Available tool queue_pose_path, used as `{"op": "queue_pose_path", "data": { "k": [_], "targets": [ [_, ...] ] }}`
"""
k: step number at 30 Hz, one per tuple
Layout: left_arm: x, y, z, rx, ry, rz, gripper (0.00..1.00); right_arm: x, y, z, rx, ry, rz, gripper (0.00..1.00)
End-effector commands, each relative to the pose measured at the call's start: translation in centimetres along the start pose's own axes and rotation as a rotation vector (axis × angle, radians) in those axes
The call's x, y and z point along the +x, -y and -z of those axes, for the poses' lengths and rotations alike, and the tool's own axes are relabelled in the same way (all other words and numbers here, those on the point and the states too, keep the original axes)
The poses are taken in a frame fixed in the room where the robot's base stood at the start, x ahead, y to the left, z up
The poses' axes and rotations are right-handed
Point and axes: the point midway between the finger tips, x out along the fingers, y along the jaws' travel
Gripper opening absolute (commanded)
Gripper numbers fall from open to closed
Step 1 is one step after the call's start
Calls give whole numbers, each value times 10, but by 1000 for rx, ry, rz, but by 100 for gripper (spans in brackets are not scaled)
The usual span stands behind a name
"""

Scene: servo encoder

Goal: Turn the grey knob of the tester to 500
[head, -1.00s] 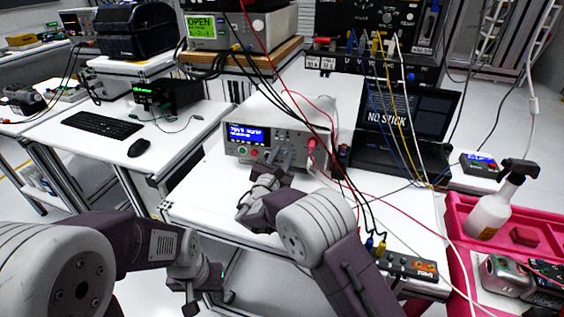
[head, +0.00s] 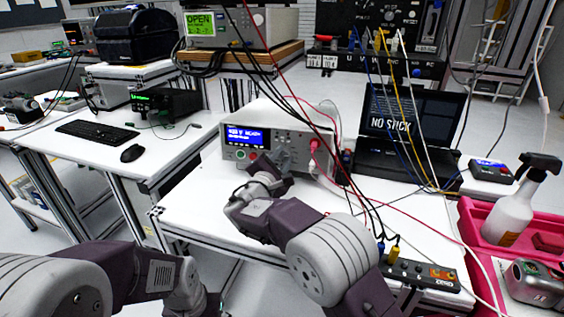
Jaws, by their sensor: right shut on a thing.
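The tester (head: 280,122) is a white bench unit with a lit blue display (head: 246,137), on the white table at the middle. The small text on the display is too blurred to read surely. My right gripper (head: 281,161) is at the tester's front panel, right of the display, shut on the grey knob. The gripper hides most of the knob, so its pointer and scale cannot be read. My left arm is low at the left; its wrist (head: 183,292) shows, and its gripper is at the bottom edge, too cut off to judge.
Red and black leads hang in front of the tester's right side. A laptop (head: 405,120) stands behind right. A small black box (head: 421,274) with plugs lies at the table's front right. A pink bin (head: 477,218) with a spray bottle (head: 512,210) is at the right.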

Motion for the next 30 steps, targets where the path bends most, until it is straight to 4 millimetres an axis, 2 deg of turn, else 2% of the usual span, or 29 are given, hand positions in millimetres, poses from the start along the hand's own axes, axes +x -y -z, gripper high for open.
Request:
{"op": "queue_pose_path", "data": {
  "k": [11, 12, 13, 14, 23, 26, 30],
  "targets": [
    [0, 0, 0, 0, 0, 0, 39, 0, 1, 1, 2, -2, 2, 0],
    [0, 0, 0, 0, 0, 0, 39, 0, 0, 1, 2, -2, 2, 40],
    [0, 0, 0, 0, 0, 0, 39, 0, 0, 1, 2, -2, 2, 48],
    [0, 0, 0, 0, 0, 0, 39, 0, 0, 1, 2, -2, 1, 50],
    [0, 0, 0, 0, 0, 0, 39, -2, 0, 0, 2, -1, 0, 50],
    [0, 0, 0, 0, 0, 0, 39, -15, -1, 1, 1, -3, -1, 50],
    [-2, 0, 0, 0, 0, 0, 39, -48, -1, 0, 1, -4, -2, 50]
  ]
}}
